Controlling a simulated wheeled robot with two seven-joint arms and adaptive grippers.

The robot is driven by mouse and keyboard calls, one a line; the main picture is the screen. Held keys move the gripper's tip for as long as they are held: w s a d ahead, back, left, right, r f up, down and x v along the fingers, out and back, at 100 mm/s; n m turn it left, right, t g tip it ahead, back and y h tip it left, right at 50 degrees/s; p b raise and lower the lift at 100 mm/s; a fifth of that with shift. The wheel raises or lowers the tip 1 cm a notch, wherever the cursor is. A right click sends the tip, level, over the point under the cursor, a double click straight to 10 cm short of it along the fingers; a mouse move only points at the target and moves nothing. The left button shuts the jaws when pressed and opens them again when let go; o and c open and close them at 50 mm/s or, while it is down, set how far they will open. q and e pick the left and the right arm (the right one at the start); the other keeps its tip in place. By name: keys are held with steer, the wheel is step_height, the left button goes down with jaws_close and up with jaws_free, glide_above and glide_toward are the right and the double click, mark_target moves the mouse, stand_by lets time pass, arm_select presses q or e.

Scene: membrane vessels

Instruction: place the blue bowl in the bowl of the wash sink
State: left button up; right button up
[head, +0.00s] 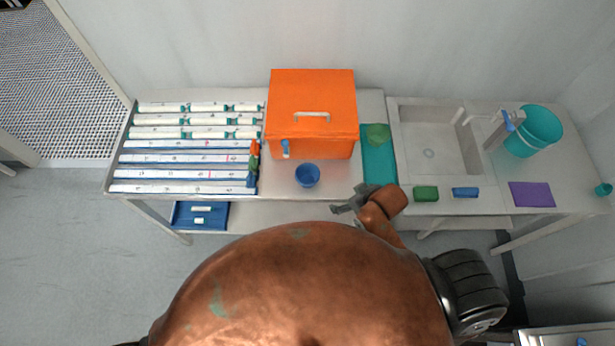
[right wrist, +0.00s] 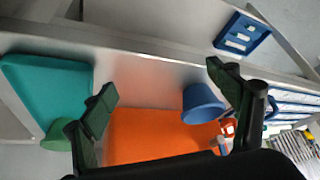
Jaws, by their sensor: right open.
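The blue bowl (head: 307,175) stands on the table in front of the orange box, apart from my gripper. It also shows in the right wrist view (right wrist: 202,103), behind and between the spread fingers, nearer the right-hand one. My right gripper (head: 345,208) is at the table's front edge, to the right of the bowl; its fingers (right wrist: 157,88) are open and empty. The wash sink (head: 429,153) is at the right of the table, its basin empty apart from the drain. My left gripper is not in view.
The orange box (head: 312,105) stands behind the bowl. A teal mat (head: 379,160) with a green bowl (head: 377,135) lies between box and sink. Green (head: 426,194) and blue (head: 466,193) blocks lie before the sink; a teal bucket (head: 534,130) stands right of it. White membrane vessels (head: 185,159) fill the left.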

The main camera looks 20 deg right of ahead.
mark_target(304, 179)
steer(key=w+a+r+n, duration=0.1)
steer(key=w+a+n, duration=0.1)
steer(key=w+a, duration=0.1)
steer(key=w+a+r+n+g+y, duration=0.1)
steer(key=w+a+n, duration=0.1)
steer(key=a, duration=0.3)
steer(key=w+a+r+n+y, duration=0.1)
steer(key=w+a+n, duration=0.1)
steer(key=w, duration=0.3)
steer(key=shift+a+g, duration=0.3)
steer(key=shift+a, duration=0.6)
steer(key=w+d, duration=0.1)
steer(key=w+d+g, duration=0.1)
steer(key=d, duration=0.1)
steer(key=shift+f+n+h, duration=0.2)
steer(key=shift+n+h, duration=0.1)
steer(key=shift+p+x, duration=0.3)
steer(key=shift+x, duration=3.3)
steer(key=shift+s+d, duration=0.1)
steer(key=shift+d, duration=0.1)
steer(key=shift+c, duration=0.6)
steer(key=c, duration=1.4)
